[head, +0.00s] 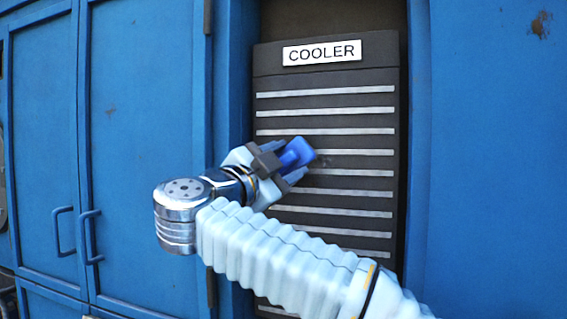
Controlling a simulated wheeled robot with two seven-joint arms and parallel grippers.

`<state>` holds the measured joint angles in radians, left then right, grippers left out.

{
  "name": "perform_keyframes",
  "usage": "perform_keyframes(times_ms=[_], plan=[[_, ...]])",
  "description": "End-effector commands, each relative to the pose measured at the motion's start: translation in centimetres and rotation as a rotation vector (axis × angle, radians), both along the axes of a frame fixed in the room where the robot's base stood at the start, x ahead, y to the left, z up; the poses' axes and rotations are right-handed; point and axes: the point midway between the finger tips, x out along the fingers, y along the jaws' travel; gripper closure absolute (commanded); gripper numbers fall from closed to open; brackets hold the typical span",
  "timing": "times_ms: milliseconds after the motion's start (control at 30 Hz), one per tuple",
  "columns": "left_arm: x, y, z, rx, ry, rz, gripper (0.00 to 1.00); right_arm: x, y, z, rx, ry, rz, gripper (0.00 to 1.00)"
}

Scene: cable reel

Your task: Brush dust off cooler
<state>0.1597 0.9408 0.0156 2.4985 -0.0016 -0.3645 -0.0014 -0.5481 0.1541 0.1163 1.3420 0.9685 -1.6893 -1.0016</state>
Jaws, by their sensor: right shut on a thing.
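The cooler (325,92) is a tall dark panel with several pale horizontal slats and a white "COOLER" label (322,52) at its top. My right gripper (284,162) is in front of the cooler's left-middle part, shut on a blue brush (298,153). The brush's blue part points up and right toward the slats; I cannot tell whether it touches them. A faint dark smudge of dust (322,168) shows on the panel just right of the brush. My right arm hides the lower part of the cooler. My left gripper is not in view.
Blue cabinet doors (140,130) with two handles (90,237) stand left of the cooler. A blue wall panel (495,150) with a rusty spot is on the right. The cooler sits in a recess between blue frame edges.

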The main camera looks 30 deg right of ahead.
Motion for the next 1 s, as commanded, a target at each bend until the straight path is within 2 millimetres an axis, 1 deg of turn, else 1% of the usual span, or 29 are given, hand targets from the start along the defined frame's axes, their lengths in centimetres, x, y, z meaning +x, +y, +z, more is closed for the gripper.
perform_keyframes(times_ms=[700,867,1000], plan=[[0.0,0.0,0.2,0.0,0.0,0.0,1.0,0.8,-1.0,0.0,0.0,0.0,-0.001,0.92],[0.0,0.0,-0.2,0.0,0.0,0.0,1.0,0.2,-1.5,-0.1,0.001,-0.002,-0.001,0.92],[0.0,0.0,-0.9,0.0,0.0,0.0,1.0,-0.9,-2.3,-0.2,0.002,-0.003,-0.001,0.92]])
